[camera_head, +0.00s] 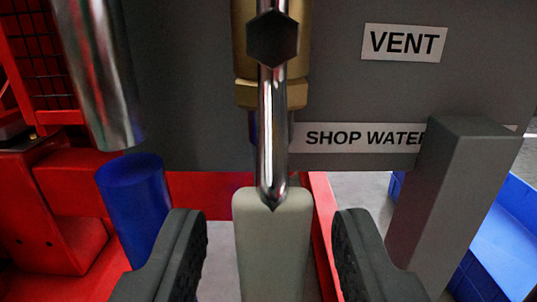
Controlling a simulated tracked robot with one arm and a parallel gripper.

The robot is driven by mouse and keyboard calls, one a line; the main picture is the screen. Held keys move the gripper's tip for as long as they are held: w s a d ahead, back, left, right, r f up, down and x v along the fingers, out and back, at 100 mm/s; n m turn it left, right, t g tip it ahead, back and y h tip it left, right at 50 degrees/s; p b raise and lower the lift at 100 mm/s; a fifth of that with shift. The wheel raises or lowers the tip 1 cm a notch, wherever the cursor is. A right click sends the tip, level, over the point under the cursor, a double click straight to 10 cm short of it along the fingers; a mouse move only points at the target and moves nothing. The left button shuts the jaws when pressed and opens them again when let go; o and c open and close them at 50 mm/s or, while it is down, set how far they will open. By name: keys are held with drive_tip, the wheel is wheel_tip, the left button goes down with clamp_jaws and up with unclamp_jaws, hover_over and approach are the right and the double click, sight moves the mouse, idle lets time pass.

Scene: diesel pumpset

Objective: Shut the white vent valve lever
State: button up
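The white vent valve lever (272,245) hangs straight down in the middle of the camera view. Its off-white grip is joined to a shiny metal stem (272,135), which runs up to a dark hex nut (272,38) on a brass valve body (244,60). My gripper (270,255) is open, with one dark finger on each side of the grip. A gap shows between the grip and each finger. The lower end of the grip is cut off by the bottom of the picture.
A grey panel behind carries a VENT label (403,42) and a SHOP WATER label (360,138). A metal pipe (100,75) and a blue cylinder (137,205) stand left. A grey block (440,200) is close on the right. Red framework (60,200) lies behind at left.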

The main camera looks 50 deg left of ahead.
drive_tip(key=shift+b+x, duration=0.3)
drive_tip(key=shift+x, duration=1.1)
